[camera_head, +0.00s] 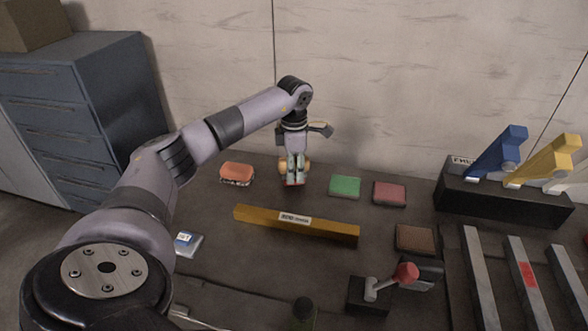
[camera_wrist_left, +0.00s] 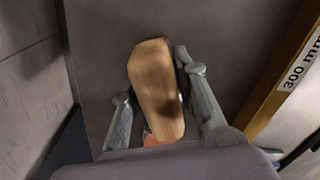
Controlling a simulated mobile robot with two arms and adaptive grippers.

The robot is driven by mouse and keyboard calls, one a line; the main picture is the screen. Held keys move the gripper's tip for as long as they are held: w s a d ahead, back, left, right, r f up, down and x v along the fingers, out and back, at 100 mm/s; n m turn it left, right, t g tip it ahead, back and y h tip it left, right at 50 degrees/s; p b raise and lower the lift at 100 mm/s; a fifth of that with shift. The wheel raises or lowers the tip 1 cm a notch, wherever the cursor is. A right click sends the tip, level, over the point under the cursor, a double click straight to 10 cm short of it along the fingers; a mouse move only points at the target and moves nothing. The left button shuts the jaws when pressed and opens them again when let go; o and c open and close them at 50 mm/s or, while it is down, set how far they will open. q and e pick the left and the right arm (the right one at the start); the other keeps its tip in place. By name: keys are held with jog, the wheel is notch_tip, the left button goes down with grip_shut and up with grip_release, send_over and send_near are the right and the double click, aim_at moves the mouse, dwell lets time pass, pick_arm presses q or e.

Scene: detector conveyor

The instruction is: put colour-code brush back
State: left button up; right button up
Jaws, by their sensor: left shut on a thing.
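My left gripper (camera_head: 292,170) points down over the dark table near the wall, shut on a small wooden-backed thing that looks like the brush (camera_wrist_left: 157,85). In the left wrist view its pale wood sits between the two fingers (camera_wrist_left: 160,105), with a little red at its far end. In the head view a red edge shows below the fingertips, at or close to the table top; I cannot tell if it touches. Its bristles are hidden. My right gripper is not in view.
An orange sponge-like block (camera_head: 237,173) lies left of the gripper; green (camera_head: 344,186), red (camera_head: 389,193) and brown (camera_head: 416,239) pads lie right. An ochre bar (camera_head: 325,228) lies in front. A black holder (camera_head: 480,200) with blue and yellow pieces stands right. A red-knobbed lever (camera_head: 406,272) stands in front.

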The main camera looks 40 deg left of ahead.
pick_arm(q)
jog(key=shift+f, duration=0.2)
jog(key=o, duration=1)
jog(key=shift+o, duration=0.2)
jog(key=shift+r, duration=0.1)
notch_tip(320, 180, up, 12)
jog(key=shift+r, duration=0.15)
